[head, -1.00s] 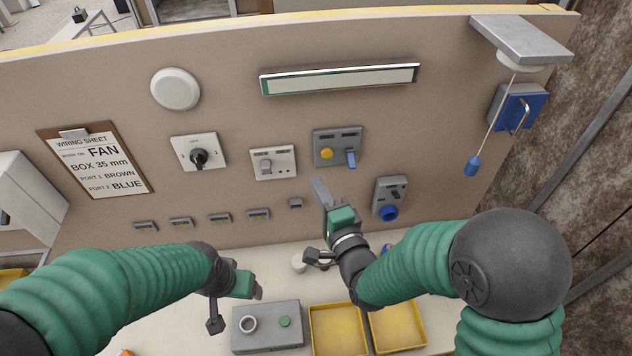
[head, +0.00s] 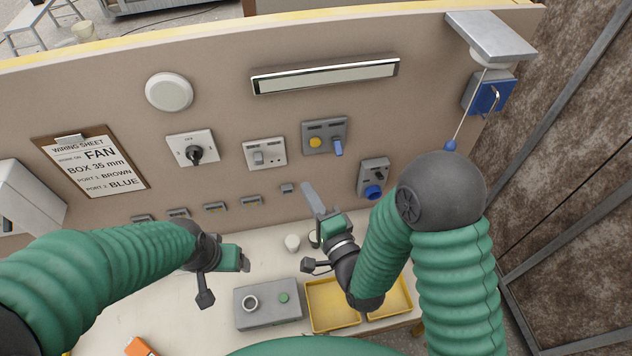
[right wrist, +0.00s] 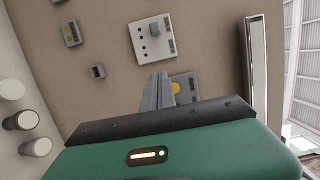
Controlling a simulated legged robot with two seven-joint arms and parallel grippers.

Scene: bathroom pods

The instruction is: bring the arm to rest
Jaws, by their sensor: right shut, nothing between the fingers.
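My right gripper (head: 313,200) is raised in front of the upright panel (head: 225,100), below the grey switch plate with the yellow button (head: 325,136). Its grey fingers are together and empty. In the right wrist view the shut fingers (right wrist: 157,90) point at the panel, overlapping part of that plate. My right arm bends at a dark elbow at the right. My left gripper (head: 243,262) hangs over the worktop at lower left, seen from the side; its finger gap cannot be made out.
The worktop (head: 190,280) holds a grey box (head: 267,304), yellow trays (head: 330,318), a small white cup (head: 292,243) and an orange item (head: 138,346). A pull cord with a blue end (head: 450,145) hangs beside my right elbow. A blue socket (head: 374,191) is right of my right gripper.

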